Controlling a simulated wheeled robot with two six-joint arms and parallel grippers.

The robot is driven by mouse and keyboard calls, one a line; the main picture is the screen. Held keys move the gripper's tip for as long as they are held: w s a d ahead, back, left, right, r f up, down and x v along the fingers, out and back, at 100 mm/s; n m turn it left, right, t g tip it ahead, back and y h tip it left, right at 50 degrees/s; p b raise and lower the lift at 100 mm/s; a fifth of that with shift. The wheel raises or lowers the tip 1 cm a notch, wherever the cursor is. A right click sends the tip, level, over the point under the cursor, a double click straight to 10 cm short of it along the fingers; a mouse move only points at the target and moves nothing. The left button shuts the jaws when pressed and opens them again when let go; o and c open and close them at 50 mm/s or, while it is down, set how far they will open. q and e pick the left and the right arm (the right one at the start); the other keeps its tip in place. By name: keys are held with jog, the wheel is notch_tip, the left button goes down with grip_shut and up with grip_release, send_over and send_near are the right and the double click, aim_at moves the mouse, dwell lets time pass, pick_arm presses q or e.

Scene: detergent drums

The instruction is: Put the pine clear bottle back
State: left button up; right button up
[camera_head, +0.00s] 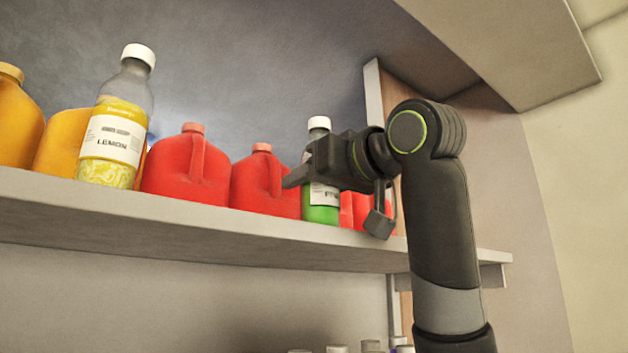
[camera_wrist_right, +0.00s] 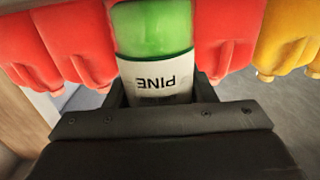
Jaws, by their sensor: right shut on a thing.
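The pine clear bottle (camera_head: 322,205) has a white cap, a white label and green liquid. It stands upright at the front of the shelf (camera_head: 200,222), in front of the red jugs; whether its base touches the shelf is hard to tell. My right gripper (camera_head: 306,172) reaches in from the right and is shut on the bottle around its label and upper part. In the right wrist view the bottle (camera_wrist_right: 155,30), its label reading PINE, sits between the fingers (camera_wrist_right: 158,92). My left gripper is not in view.
A lemon bottle (camera_head: 117,125) stands at the left front of the shelf. Red jugs (camera_head: 188,170) and orange jugs (camera_head: 62,145) stand close by. A side panel (camera_head: 373,90) bounds the shelf at right. Several caps (camera_head: 371,345) show below. The shelf front between the lemon and pine bottles is clear.

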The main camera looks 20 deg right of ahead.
jog(key=shift+s, duration=0.1)
jog(key=shift+s+a, duration=0.1)
jog(key=shift+f, duration=0.15)
jog(key=o, duration=0.9)
jog(key=shift+c, duration=0.2)
jog(key=o, duration=0.3)
